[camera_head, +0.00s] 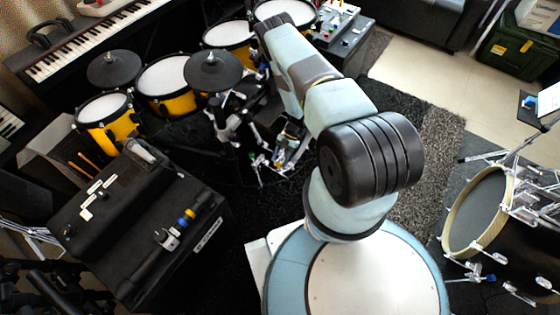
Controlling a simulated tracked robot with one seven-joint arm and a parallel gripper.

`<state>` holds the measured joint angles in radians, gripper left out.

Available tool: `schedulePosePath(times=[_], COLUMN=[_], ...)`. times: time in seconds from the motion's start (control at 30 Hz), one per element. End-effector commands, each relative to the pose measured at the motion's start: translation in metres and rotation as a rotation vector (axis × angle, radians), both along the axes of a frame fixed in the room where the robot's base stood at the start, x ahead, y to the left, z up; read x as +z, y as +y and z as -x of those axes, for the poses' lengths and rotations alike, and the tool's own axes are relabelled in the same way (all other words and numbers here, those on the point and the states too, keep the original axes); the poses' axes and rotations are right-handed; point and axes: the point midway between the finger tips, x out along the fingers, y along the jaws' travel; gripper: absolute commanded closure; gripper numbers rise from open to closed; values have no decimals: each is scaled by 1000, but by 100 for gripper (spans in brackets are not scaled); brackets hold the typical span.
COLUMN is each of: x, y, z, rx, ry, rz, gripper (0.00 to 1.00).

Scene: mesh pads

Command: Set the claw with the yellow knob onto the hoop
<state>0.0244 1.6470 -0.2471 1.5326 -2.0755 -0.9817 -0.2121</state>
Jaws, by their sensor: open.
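A drum with a pale cream hoop (449,222) lies at the right, its dark head facing left, with chrome claws and rods along its rim. I cannot single out the claw with the yellow knob. Small chrome parts with coloured knobs (342,14) stand on a dark table at the top, too small to tell apart. A chrome piece (168,239) lies beside yellow and blue bands on a black case at the left.
The black case (105,245) stands at the lower left. A yellow drum kit (165,82) with dark cymbals and stands crowds the left of my arm, with a keyboard (85,45) behind. A dark green crate (512,52) is at the upper right. Pale floor (425,80) lies clear before it.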

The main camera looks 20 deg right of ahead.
Motion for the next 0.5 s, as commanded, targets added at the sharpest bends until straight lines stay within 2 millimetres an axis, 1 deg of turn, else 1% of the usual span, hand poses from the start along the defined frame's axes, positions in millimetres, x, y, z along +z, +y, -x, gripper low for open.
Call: schedulePosePath(times=[0.5], x=[68], y=[-57], z=[-40], rx=[-1], ry=[1], rz=[2], gripper=[45])
